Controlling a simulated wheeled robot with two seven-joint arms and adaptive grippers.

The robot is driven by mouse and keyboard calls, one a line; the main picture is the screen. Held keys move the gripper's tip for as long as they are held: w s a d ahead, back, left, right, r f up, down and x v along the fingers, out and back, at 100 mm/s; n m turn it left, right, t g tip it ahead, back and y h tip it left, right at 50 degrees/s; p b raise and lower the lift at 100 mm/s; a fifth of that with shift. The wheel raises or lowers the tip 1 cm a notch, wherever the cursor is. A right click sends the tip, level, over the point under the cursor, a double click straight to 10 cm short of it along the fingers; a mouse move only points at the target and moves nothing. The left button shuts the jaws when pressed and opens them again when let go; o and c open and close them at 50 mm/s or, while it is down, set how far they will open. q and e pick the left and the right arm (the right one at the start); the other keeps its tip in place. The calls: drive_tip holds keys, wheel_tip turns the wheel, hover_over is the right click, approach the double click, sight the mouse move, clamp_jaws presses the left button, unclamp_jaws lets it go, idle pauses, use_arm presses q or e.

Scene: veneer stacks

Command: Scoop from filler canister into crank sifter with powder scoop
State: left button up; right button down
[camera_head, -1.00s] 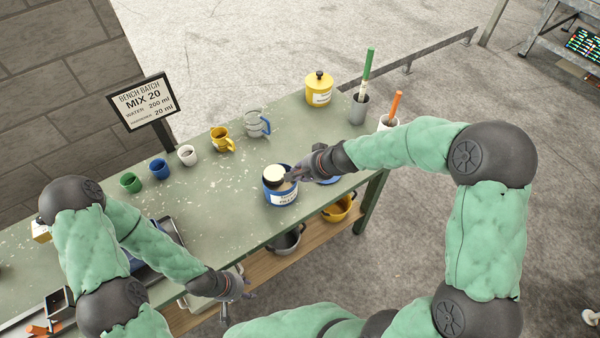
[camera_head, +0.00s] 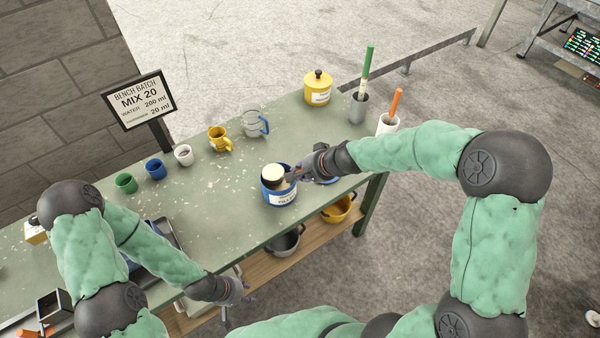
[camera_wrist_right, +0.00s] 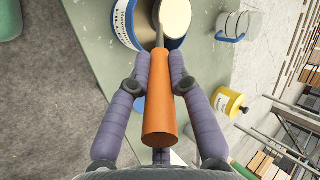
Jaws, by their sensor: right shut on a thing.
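The filler canister (camera_head: 283,198), blue with a white label, stands open on the green bench, and it also shows in the right wrist view (camera_wrist_right: 122,22). My right gripper (camera_wrist_right: 160,76) is shut on the orange handle of the powder scoop (camera_wrist_right: 161,118), beside the canister's mouth. The scoop's thin shaft leads to a pale round surface (camera_wrist_right: 174,16) at the mouth; I cannot tell whether this is a filled bowl or powder. A greyish vessel with a blue handle (camera_head: 252,123) may be the crank sifter. My left gripper (camera_head: 238,289) is at the bench's front edge, away from the canister.
A yellow lidded canister (camera_head: 318,89) and a grey holder (camera_head: 358,109) stand at the back right. A yellow mug (camera_head: 218,139) and small white, blue and green cups line the back left beside a sign (camera_head: 139,99). The bench's middle left is clear.

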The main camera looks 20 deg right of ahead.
drive_tip(key=b, duration=0.2)
drive_tip(key=shift+s+d+f+b, duration=0.1)
drive_tip(key=shift+s+f+b, duration=0.1)
drive_tip(key=shift+b, duration=0.15)
idle(0.6)
drive_tip(key=shift+r, duration=0.25)
idle(0.4)
drive_tip(key=shift+t, duration=0.4)
drive_tip(key=shift+r+p, duration=4.4)
drive_tip(key=shift+r, duration=0.05)
